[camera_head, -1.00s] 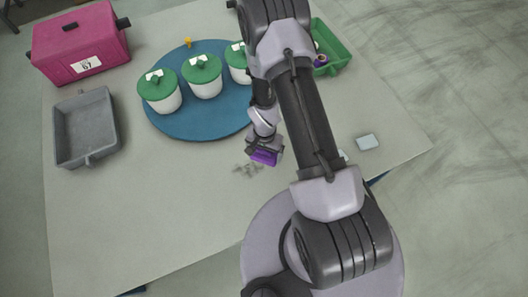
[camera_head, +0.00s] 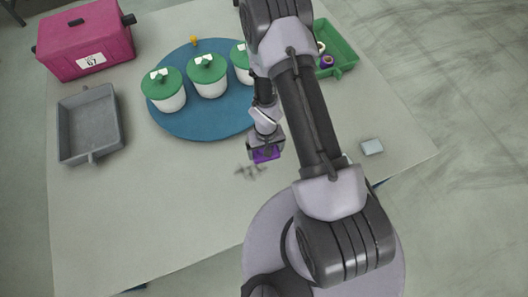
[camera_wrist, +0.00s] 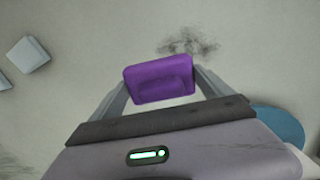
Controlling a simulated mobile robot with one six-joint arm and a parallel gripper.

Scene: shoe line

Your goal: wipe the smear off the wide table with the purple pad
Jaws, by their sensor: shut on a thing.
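The purple pad (camera_head: 266,155) is held between the fingers of my gripper (camera_head: 265,148), close to the table. In the wrist view the pad (camera_wrist: 160,78) sits between the two fingers of my gripper (camera_wrist: 161,84). The dark grey smear (camera_head: 251,171) lies on the wide table (camera_head: 170,210), just below and left of the pad in the head view. In the wrist view the smear (camera_wrist: 190,44) shows just beyond the pad. I cannot tell whether the pad touches the table.
A blue round mat (camera_head: 190,125) with several white, green-lidded pots stands behind. A grey tray (camera_head: 118,122) and pink box (camera_head: 80,42) are at left. A green tray (camera_head: 345,58) is at back right. A pale square piece (camera_head: 372,147) lies right. The table's front left is clear.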

